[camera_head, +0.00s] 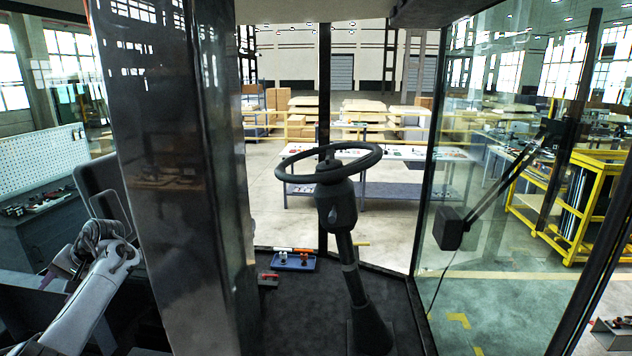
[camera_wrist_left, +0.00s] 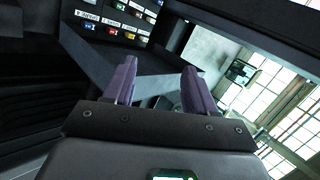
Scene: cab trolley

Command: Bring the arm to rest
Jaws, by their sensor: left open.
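My left arm (camera_head: 95,290) comes in at the lower left of the head view, beside a broad dark pillar. The pillar and arm links leave its fingertips hard to make out there. In the left wrist view, my left gripper (camera_wrist_left: 158,85) shows two purple fingers spread apart with nothing between them. Beyond the fingers is a dark panel with several small coloured, labelled switches (camera_wrist_left: 118,22). My right gripper is not in either view.
The dark pillar (camera_head: 170,180) stands just right of my left arm. A steering wheel (camera_head: 330,163) on a column rises from the cab floor. A blue tray (camera_head: 294,262) lies on the floor behind it. Glass (camera_head: 500,200) closes the right side.

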